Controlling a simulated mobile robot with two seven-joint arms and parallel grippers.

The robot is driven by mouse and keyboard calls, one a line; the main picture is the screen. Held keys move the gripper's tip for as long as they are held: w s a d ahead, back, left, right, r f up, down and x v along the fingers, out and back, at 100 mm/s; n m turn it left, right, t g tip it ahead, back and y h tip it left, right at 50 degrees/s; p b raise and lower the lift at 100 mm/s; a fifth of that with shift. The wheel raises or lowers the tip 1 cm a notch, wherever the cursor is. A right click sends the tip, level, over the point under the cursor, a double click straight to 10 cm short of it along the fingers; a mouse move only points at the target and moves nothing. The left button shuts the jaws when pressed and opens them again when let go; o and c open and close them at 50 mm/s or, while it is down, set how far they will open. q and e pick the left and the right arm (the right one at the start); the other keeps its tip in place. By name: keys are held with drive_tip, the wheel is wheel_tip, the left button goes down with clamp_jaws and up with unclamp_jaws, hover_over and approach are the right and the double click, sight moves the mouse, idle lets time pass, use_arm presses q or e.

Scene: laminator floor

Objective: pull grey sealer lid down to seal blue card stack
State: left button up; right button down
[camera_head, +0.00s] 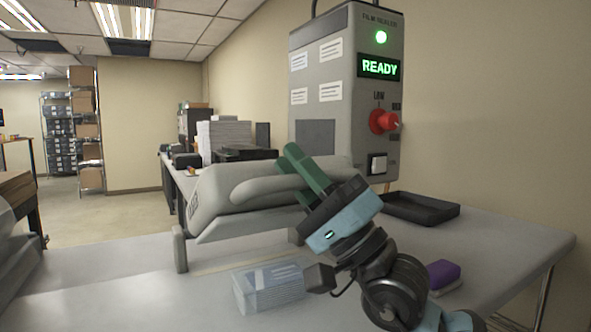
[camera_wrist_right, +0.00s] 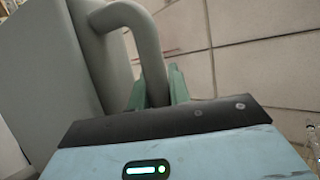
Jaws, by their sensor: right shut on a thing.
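The grey sealer lid (camera_head: 225,188) stands raised and tilted over the table in the head view, with a curved handle (camera_head: 262,186) along its front. My right gripper (camera_head: 298,172) is shut on the lid handle, its green fingers around the bar. In the right wrist view the handle (camera_wrist_right: 148,58) passes between the fingers (camera_wrist_right: 158,88), with the lid (camera_wrist_right: 55,75) at left. The blue card stack (camera_head: 270,287), in a clear wrap or box, sits on the table below and in front of the lid. My left gripper is not in view.
A grey control box (camera_head: 340,95) with a green READY display and a red knob (camera_head: 382,121) stands behind. A black tray (camera_head: 420,208) and a purple block (camera_head: 443,276) lie on the table at right. The table (camera_head: 520,240) is bare toward its right edge.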

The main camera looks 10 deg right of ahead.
drive_tip(key=c, duration=1.6)
unclamp_jaws()
drive_tip(key=b+v, duration=0.2)
drive_tip(key=v, duration=0.6)
